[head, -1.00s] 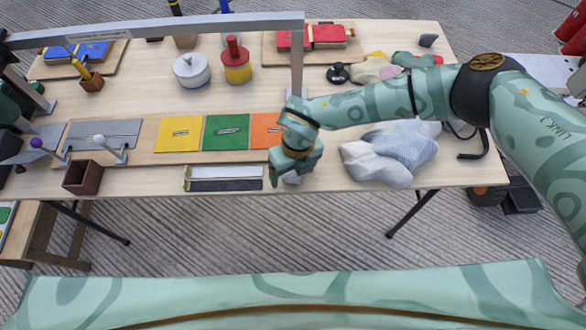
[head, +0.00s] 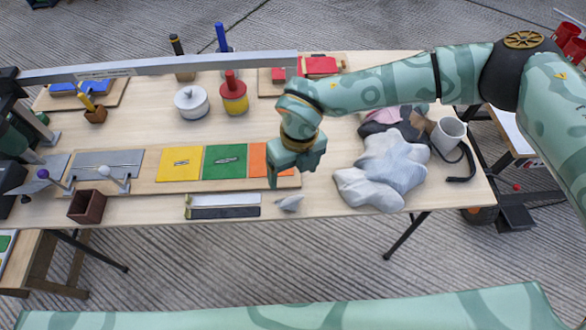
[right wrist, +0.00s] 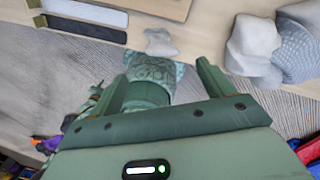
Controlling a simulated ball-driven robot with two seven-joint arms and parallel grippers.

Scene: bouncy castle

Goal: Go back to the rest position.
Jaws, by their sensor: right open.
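My right gripper (head: 294,174) hangs over the front middle of the table, with its arm coming in from the right. Its jaws are open and empty; the two fingers also show apart in the right wrist view (right wrist: 166,76). A small grey lump (head: 289,203) lies on the table just below the gripper in the head view, and it shows beyond the fingers in the right wrist view (right wrist: 161,42). The gripper appears clear of it. My left gripper is not in view.
The wooden table (head: 340,195) holds a board with yellow (head: 180,164), green and orange panels. A crumpled pale cloth (head: 385,170) and a white mug (head: 447,135) are at right. A grey beam (head: 160,66) spans the back left.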

